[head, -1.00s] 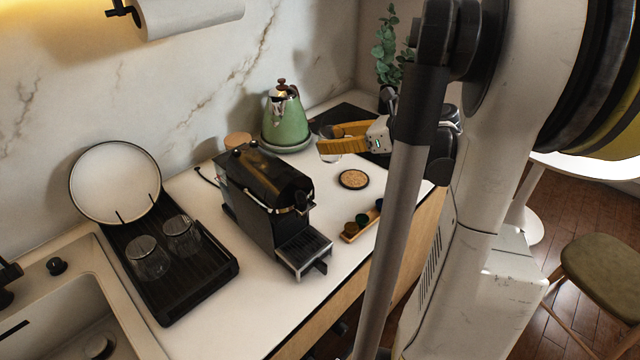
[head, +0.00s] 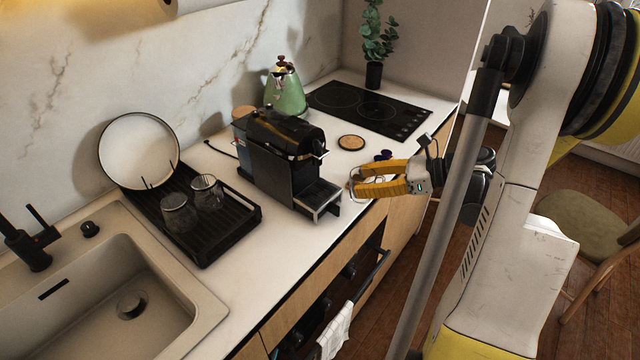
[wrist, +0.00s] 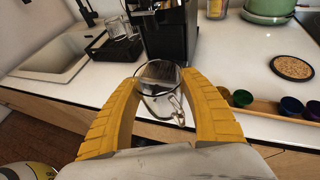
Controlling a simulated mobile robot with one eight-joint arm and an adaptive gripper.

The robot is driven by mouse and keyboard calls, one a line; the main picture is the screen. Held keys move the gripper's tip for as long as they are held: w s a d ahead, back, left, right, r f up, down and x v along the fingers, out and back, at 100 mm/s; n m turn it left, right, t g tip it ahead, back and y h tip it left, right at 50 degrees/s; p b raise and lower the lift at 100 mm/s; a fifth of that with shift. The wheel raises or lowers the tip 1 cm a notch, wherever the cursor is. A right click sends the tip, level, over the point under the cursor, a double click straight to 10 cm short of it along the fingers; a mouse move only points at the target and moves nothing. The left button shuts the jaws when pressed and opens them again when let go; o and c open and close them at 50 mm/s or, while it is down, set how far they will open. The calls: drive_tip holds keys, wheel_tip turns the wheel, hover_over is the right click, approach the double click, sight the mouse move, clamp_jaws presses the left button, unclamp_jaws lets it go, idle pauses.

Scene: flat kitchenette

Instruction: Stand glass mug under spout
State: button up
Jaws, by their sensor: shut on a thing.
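The clear glass mug (wrist: 160,76) is held between my gripper's yellow fingers in the wrist view, its round rim facing the camera and its handle at the lower right. My gripper (head: 354,184) is shut on it at the counter's front edge, to the right of the coffee machine. The black coffee machine (head: 275,150) stands on the counter, with its drip tray (head: 320,197) pointing to the front right. In the wrist view the machine (wrist: 167,32) is beyond the mug, which is apart from it. The spout is not clearly visible.
A wooden holder with coloured cups (wrist: 268,116) lies right of the mug in the wrist view. A cork coaster (head: 351,143), green kettle (head: 286,92) and cooktop (head: 370,105) are behind. A black drying rack (head: 232,222) with two glasses stands left, beside the sink (head: 110,290).

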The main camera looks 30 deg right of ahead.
drive_tip(key=w+a, duration=0.2)
drive_tip(key=w, duration=0.1)
drive_tip(key=w+a+b, duration=0.1)
drive_tip(key=w+a, duration=0.2)
drive_tip(key=shift+w+a, duration=0.1)
drive_tip(key=shift+a, duration=0.1)
drive_tip(key=shift+w+a+b, duration=0.4)
drive_tip(key=shift+w+a, duration=0.55)
drive_tip(key=shift+w, duration=0.15)
drive_tip(key=shift+w+a+f+b, duration=0.15)
drive_tip(key=shift+f+b, duration=0.3)
drive_tip(key=shift+f, duration=0.35)
drive_tip(key=shift+d, duration=0.2)
drive_tip(key=shift+f, duration=0.15)
drive_tip(key=o, duration=1.2)
drive_tip(key=shift+r, duration=0.2)
